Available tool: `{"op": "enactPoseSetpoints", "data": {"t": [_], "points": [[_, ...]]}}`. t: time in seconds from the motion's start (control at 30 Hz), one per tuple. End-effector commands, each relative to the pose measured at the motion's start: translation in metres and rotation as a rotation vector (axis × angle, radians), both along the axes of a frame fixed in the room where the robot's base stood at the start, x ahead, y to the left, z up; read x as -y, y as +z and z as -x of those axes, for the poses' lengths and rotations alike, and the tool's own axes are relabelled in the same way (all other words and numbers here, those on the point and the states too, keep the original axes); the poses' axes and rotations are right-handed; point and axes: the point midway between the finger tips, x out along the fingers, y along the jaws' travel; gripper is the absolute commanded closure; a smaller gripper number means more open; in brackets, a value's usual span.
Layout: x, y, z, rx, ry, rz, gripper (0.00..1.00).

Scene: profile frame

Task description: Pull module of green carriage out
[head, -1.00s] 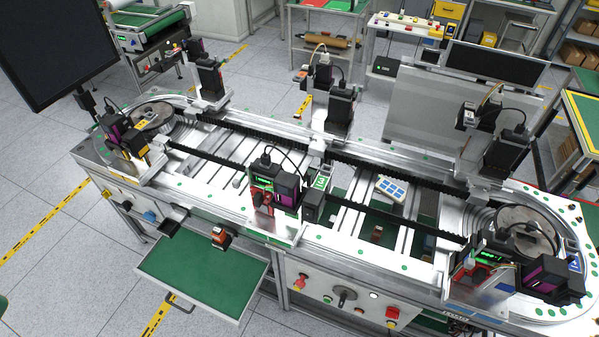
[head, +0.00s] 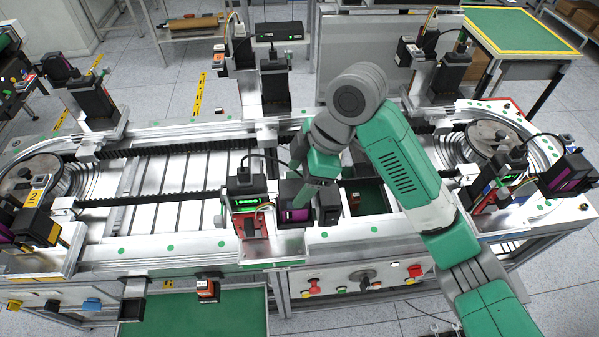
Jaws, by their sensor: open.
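The front middle carriage (head: 265,235) stands on the front rail; its green number plate, seen a second ago, is now covered by my arm. It carries a black module with a lit green display (head: 246,202) and, to its right, a dark block with a purple face (head: 296,215). My gripper (head: 303,202) is at the upper right of this carriage, over the purple-faced block, pointing down. It is open, its fingers small and partly lost against the dark parts. I cannot tell whether it touches the block.
A yellow-plated carriage (head: 38,215) stands at the left bend and another purple-faced carriage (head: 567,175) at the right bend. Black modules (head: 275,82) line the back rail. Slatted plates (head: 165,175) lie between the rails.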

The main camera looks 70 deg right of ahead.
Motion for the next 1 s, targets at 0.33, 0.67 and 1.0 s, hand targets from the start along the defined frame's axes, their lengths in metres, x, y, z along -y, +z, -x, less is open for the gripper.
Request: {"op": "enactPoseSetpoints", "data": {"t": [0.33, 0.67, 1.0], "points": [[0.000, -0.021, 0.003, -0.020, 0.001, -0.013, 0.29], [-0.007, -0.069, -0.016, -0.018, -0.001, -0.010, 0.29], [-0.009, -0.076, -0.019, -0.016, 0.000, -0.010, 0.29]]}}
